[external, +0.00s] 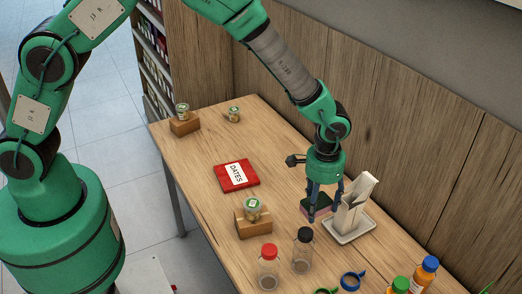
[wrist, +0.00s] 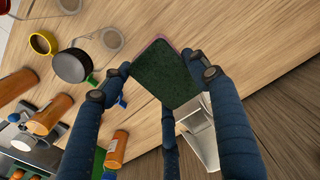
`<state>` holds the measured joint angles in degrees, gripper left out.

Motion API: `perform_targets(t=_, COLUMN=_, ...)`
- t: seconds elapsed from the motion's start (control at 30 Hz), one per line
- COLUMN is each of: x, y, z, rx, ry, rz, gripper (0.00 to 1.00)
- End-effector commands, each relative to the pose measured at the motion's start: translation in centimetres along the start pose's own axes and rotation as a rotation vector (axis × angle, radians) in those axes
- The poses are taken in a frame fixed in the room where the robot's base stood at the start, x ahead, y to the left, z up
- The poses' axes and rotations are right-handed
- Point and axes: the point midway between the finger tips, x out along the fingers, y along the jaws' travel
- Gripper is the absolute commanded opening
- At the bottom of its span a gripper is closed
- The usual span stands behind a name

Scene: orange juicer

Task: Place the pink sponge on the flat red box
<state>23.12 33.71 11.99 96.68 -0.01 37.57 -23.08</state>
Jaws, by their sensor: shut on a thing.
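My gripper (external: 318,198) points down over the right half of the table and is shut on the pink sponge (external: 313,211). In the wrist view, my gripper (wrist: 160,78) has fingers on both sides of the sponge (wrist: 167,74), which shows a dark green face and a thin pink edge. I cannot tell whether the sponge touches the table. The flat red box (external: 237,177), with a white "DATES" label, lies on the table to the left of my gripper. Its top is bare.
A jar on a wooden block (external: 254,224) and red-capped (external: 268,268) and black-capped (external: 302,251) bottles stand nearer the front. Bare tabletop lies between sponge and red box.

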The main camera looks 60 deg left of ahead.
Motion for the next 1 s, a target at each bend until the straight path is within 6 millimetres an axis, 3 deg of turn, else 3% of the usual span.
perform_targets(t=0.1, x=-0.2, y=-4.5, z=1.0, rx=-0.007, ry=-0.001, rz=0.0, gripper=0.52)
perform_targets(t=0.5, x=-0.5, y=-17.6, z=6.5, rx=-0.006, ry=0.0, rz=0.0, gripper=0.52)
perform_targets(t=0.8, x=-0.3, y=-25.7, z=12.7, rx=-0.006, ry=-0.001, rz=0.0, gripper=0.52)
perform_targets(t=1.0, x=0.0, y=-29.9, z=17.2, rx=-0.006, ry=-0.001, rz=0.0, gripper=0.52)
